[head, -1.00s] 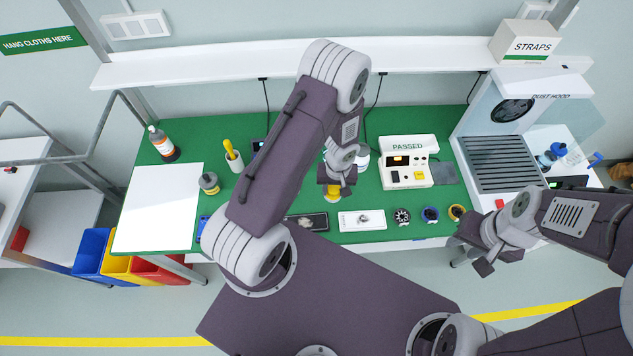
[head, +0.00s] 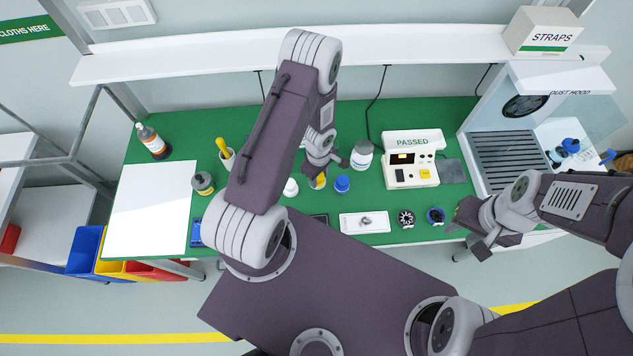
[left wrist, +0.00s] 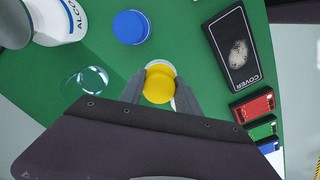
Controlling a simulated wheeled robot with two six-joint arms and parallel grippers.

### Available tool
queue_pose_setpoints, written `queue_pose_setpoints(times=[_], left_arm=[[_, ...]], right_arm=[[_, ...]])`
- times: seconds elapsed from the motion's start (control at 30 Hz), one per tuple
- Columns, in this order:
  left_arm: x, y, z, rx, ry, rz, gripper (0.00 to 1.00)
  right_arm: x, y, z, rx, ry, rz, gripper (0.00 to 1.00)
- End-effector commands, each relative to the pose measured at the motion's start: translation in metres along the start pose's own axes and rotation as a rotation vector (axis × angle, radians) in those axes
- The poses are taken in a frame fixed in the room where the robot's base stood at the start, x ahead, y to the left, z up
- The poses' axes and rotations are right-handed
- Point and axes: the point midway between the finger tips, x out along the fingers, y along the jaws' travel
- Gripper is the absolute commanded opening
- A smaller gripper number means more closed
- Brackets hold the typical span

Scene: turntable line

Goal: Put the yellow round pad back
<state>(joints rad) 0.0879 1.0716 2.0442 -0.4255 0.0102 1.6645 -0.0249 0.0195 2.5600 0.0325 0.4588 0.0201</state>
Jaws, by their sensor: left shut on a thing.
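The yellow round pad (left wrist: 159,83) sits between the two fingertips of my left gripper (left wrist: 160,88) in the left wrist view. In the head view the yellow pad (head: 319,183) shows just below my left gripper (head: 322,172), over the green bench. My left gripper is shut on it. I cannot tell whether the pad touches the bench. A blue round pad (head: 342,184) stands just to its right, and a white round piece (head: 291,187) to its left. My right gripper (head: 472,226) is open and empty near the bench's front right edge.
A white jar (head: 362,155) stands behind the blue pad. The tester marked PASSED (head: 411,172) is further right. A dark COVER plate (left wrist: 232,52) and a clear disc (left wrist: 85,82) lie near my left gripper. A white tray (head: 350,228) lies at the front.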

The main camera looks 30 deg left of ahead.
Motion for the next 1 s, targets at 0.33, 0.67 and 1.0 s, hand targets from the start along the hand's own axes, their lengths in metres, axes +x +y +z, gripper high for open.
queue_pose_setpoints(times=[0.33,0.67,1.0], left_arm=[[0.039,-0.003,-0.007,0.003,0.000,0.000,0.00],[0.044,-0.002,-0.007,0.002,0.000,0.000,0.00],[0.047,-0.003,-0.007,0.002,0.000,0.000,0.61]], right_arm=[[0.035,0.001,0.004,0.000,0.000,0.000,0.36],[0.039,0.001,0.004,0.000,0.000,0.000,0.36],[0.043,0.001,0.004,0.000,0.001,0.000,0.36]])
